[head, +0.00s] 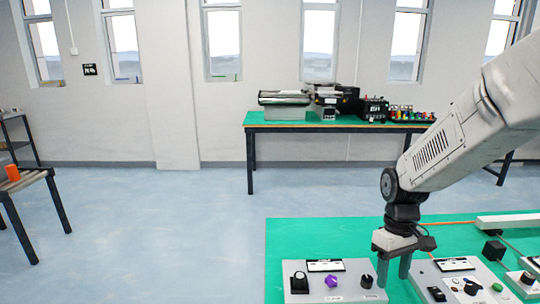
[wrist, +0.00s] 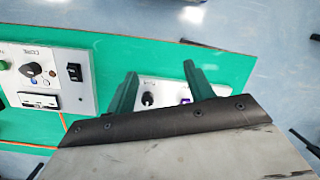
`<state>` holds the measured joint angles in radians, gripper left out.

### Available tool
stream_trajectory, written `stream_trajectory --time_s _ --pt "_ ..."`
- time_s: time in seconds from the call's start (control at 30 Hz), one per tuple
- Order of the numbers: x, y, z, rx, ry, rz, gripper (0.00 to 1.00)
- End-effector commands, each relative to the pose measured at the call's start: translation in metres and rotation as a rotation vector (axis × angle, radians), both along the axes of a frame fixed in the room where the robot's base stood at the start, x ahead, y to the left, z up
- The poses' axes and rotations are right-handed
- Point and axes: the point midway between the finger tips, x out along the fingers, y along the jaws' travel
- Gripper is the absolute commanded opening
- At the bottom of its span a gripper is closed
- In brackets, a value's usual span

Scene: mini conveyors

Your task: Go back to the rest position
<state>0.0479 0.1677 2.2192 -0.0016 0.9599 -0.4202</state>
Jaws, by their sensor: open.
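My gripper (head: 393,273) hangs from the arm at the right of the head view, fingers pointing down. It is above or beside the right end of a grey control panel (head: 305,268) on the green table (head: 285,235). In the wrist view my gripper (wrist: 160,76) shows two fingers spread apart with nothing held between them. Part of that panel (wrist: 152,120) shows between and below the fingers, with a black knob (wrist: 148,99) and a purple one (wrist: 186,101). The gap between fingertips and panel cannot be told exactly.
A second panel (head: 452,266) with knobs and a green button stands right of the gripper. A white bar (head: 508,220) and black block (head: 494,250) lie behind it. A far green-topped table (head: 275,118) holds machines.

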Motion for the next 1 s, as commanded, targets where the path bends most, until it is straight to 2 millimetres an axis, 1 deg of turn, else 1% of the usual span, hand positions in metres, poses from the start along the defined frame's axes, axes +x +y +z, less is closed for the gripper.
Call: stream_trajectory --time_s 0.03,0.1,0.2,0.27,0.3,0.4,0.5,0.6,0.7,0.8,1.0 --pt "-0.015 0.002 0.017 -0.010 -0.008 -0.040 0.53" --pt "-0.038 0.004 0.037 -0.023 -0.009 -0.106 0.53" --pt "-0.070 0.007 0.062 -0.042 -0.022 -0.192 0.53" --pt "-0.090 0.008 0.076 -0.050 -0.032 -0.237 0.53" --pt "-0.103 0.010 0.084 -0.055 -0.041 -0.265 0.53" --pt "-0.133 0.012 0.101 -0.063 -0.071 -0.324 0.53" --pt "-0.162 0.014 0.114 -0.064 -0.109 -0.367 0.53" --pt "-0.185 0.016 0.124 -0.059 -0.159 -0.387 0.53" --pt "-0.200 0.017 0.132 -0.048 -0.215 -0.385 0.53" --pt "-0.208 0.017 0.139 -0.039 -0.268 -0.381 0.53" --pt "-0.211 0.018 0.148 -0.029 -0.315 -0.378 0.53"
